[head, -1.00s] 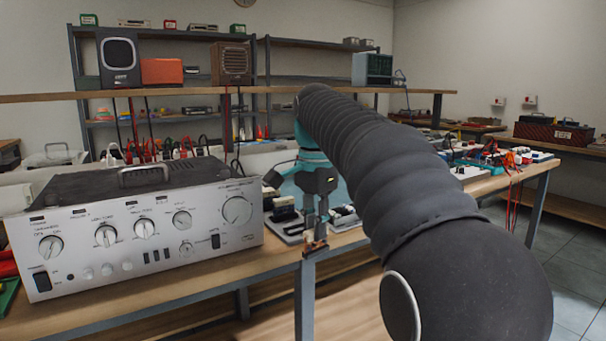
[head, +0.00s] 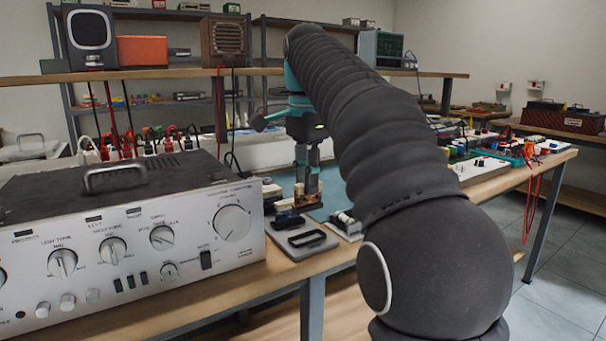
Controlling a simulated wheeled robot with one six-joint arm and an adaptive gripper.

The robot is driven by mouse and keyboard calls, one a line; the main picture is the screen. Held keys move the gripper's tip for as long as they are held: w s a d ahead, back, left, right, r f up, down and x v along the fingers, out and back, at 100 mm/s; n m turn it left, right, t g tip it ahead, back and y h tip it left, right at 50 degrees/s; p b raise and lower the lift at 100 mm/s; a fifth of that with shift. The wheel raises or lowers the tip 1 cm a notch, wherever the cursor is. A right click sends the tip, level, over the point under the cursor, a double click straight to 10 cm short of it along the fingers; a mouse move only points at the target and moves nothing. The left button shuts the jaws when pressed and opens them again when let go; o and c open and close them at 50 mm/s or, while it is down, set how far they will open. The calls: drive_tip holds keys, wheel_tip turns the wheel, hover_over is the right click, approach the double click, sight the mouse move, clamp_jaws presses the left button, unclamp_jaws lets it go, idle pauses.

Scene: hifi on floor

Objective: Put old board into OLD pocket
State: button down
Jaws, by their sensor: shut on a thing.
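My gripper (head: 307,178) points down above the bench, just behind a grey tray (head: 306,249) with a dark rectangular slot at the bench's front edge. It is shut on a small brownish board (head: 309,199), partly hidden between the fingers. Dark and pale small pieces lie around the tray's back and left side. I cannot read any OLD label at this distance, so I cannot tell which opening is the OLD pocket.
A large silver amplifier (head: 140,240) stands close on the left. My arm covers the bench to the right. A teal mat (head: 328,190) lies behind the tray. Red cables (head: 531,200) hang off the bench's right end.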

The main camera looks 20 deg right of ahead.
sight(307, 205)
wheel_tip(307, 205, down, 2)
drive_tip(key=shift+d+f+b, duration=0.1)
drive_tip(key=shift+f+b, duration=0.1)
drive_tip(key=shift+b, duration=0.25)
drive_tip(key=shift+f+b, duration=1.25)
drive_tip(key=shift+b, duration=0.15)
drive_tip(key=shift+p, duration=0.65)
drive_tip(key=shift+f+b, duration=0.55)
drive_tip(key=shift+f, duration=0.25)
idle(1.2)
drive_tip(key=c, duration=1)
unclamp_jaws()
drive_tip(key=shift+r, duration=0.1)
